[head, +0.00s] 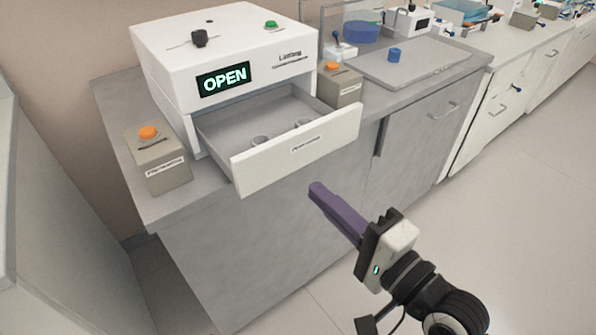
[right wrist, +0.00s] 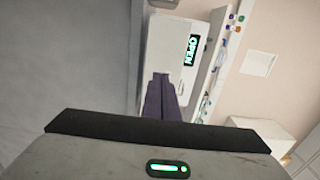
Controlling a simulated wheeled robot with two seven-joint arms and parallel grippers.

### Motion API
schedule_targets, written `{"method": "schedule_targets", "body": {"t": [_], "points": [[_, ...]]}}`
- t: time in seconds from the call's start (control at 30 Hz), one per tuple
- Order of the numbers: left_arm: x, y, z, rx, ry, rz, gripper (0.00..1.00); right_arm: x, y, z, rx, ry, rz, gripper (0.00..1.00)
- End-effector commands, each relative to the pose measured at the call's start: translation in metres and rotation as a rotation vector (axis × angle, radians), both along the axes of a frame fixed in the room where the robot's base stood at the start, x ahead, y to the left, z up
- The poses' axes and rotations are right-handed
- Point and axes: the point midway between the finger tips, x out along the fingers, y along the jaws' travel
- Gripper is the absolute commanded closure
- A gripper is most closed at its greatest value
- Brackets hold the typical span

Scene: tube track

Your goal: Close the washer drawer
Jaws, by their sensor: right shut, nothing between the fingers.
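The white washer (head: 180,50) stands on a grey counter, with a lit display reading OPEN (head: 224,79). Its drawer (head: 297,150) is pulled out toward me, with small grey cups (head: 262,140) inside. My right gripper (head: 316,187) has purple fingers, shut and empty, in front of and below the drawer's right part, apart from it in the picture. In the right wrist view the purple fingers (right wrist: 162,97) point toward the white washer (right wrist: 170,60) and its OPEN display (right wrist: 192,50). My left gripper is not in view.
Grey boxes with orange buttons stand left (head: 158,165) and right (head: 340,84) of the washer. A flat tray (head: 415,68) with a blue cup (head: 394,55) is further right on the counter. The floor (head: 520,220) at right is clear.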

Motion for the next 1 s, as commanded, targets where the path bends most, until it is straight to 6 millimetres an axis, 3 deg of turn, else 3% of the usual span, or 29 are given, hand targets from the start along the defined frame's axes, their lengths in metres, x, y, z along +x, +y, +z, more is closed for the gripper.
{"method": "schedule_targets", "body": {"t": [0.2,0.4,1.0], "points": [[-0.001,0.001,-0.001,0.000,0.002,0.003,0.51,0.036,0.026,0.001,0.000,-0.002,0.000,1.00],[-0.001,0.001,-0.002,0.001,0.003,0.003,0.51,0.054,0.039,0.000,-0.001,-0.001,0.000,1.00],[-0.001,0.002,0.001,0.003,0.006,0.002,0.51,0.062,0.040,0.000,-0.002,0.001,-0.011,1.00]]}}
